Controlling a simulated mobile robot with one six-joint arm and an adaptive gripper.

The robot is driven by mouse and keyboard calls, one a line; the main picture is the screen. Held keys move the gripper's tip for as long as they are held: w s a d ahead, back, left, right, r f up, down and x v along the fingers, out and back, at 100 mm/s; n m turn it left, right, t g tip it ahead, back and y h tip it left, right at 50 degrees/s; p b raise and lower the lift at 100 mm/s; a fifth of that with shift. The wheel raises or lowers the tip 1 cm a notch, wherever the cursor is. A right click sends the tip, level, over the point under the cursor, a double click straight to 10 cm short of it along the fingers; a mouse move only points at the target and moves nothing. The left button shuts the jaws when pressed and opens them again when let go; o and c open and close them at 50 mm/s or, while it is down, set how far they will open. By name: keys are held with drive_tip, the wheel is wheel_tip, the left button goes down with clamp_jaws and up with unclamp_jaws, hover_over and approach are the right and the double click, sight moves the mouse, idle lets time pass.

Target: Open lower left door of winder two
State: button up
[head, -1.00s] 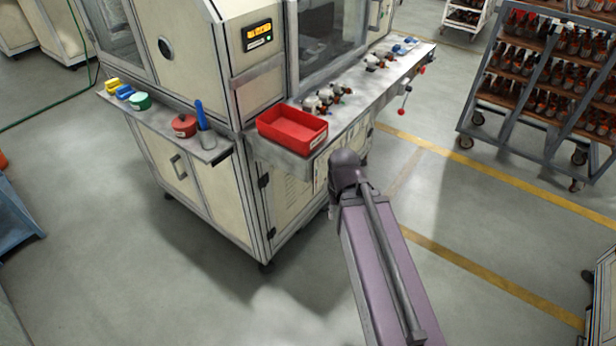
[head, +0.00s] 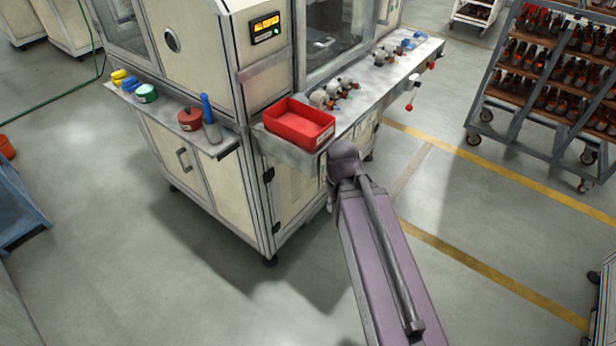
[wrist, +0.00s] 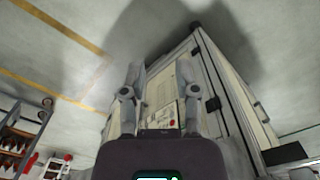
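A cream winder cabinet (head: 280,196) with grey frame edges stands at centre left in the head view; I see no number on it that names it winder two. Its side lower door (head: 165,155) has a dark bar handle (head: 184,159) and looks closed. The front lower panel, with dark hinges on its left edge, also looks closed. My arm reaches to that front face and hides part of it. In the wrist view my gripper (wrist: 160,72) is open, its two fingers spread and empty. The cabinet's front panel (wrist: 165,90), with small labels, shows beyond and between them.
A red bin (head: 299,125) and several small metal parts sit on the front ledge above my arm. A side shelf (head: 222,146) holds coloured pots and a blue-handled tool. A loaded rack (head: 540,125) stands right. The grey floor (head: 130,270) in front is clear.

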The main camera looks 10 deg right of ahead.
drive_tip(key=shift+o, duration=1.2)
drive_tip(key=shift+a, duration=0.15)
